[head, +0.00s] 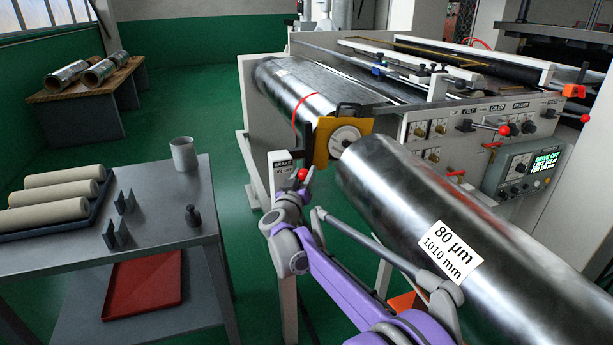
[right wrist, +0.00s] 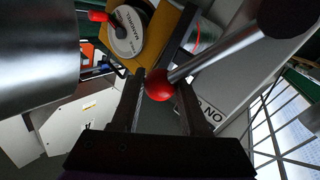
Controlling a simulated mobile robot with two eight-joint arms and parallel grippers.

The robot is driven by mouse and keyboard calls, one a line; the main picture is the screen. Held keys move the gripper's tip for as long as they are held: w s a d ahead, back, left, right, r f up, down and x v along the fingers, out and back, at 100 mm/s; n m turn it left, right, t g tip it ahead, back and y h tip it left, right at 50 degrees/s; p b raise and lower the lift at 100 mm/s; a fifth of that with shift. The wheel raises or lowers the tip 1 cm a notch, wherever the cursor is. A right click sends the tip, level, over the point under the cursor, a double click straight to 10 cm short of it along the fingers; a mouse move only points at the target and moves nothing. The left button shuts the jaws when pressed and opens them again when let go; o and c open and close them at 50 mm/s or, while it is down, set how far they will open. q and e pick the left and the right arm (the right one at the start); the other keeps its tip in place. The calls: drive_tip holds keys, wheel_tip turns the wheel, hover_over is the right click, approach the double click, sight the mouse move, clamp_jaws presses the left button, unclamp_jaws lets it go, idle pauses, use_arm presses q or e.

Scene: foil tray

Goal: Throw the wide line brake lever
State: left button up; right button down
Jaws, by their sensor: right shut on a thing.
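The brake lever shows in the head view as a red ball knob (head: 302,174) beside a grey post with a BRAKE label (head: 282,164). In the right wrist view its red knob (right wrist: 160,86) sits between my fingers, and its metal rod (right wrist: 215,55) runs up right to a dark pivot (right wrist: 286,14). My right gripper (head: 304,184) is shut on the knob; in the right wrist view its two dark fingers (right wrist: 160,95) lie on either side of it. The arm partly hides the post's lower part. My left gripper is out of view.
A large foil roll (head: 400,190) marked 80 µm, 1010 mm lies close right of my right arm. A yellow plate (head: 322,146) with a round hub stands behind the lever. A grey cart (head: 150,225) with rollers and a cup is at left; green floor lies between.

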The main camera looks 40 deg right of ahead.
drive_tip(key=shift+c, duration=2.2)
unclamp_jaws()
drive_tip(key=shift+s+d+f+m, duration=0.15)
drive_tip(key=shift+d+f+m, duration=0.05)
drive_tip(key=shift+d+m, duration=0.25)
drive_tip(key=s+a+r+n+t+y+p, duration=0.1)
drive_tip(key=s+a+r+n+y+p, duration=0.1)
drive_tip(key=a, duration=0.7)
drive_tip(key=s+a+r+n+t+y+p, duration=0.1)
drive_tip(key=s+a+r+n+y+p, duration=0.2)
drive_tip(key=a, duration=0.6)
drive_tip(key=s+a+r+n+t+y+p, duration=0.2)
drive_tip(key=s+a+y+p, duration=0.3)
drive_tip(key=s+a+y, duration=0.3)
drive_tip(key=shift+a+r, duration=0.4)
drive_tip(key=shift+r, duration=0.35)
drive_tip(key=shift+s+n+p, duration=0.1)
drive_tip(key=shift+n+p, duration=0.15)
drive_tip(key=shift+p, duration=0.05)
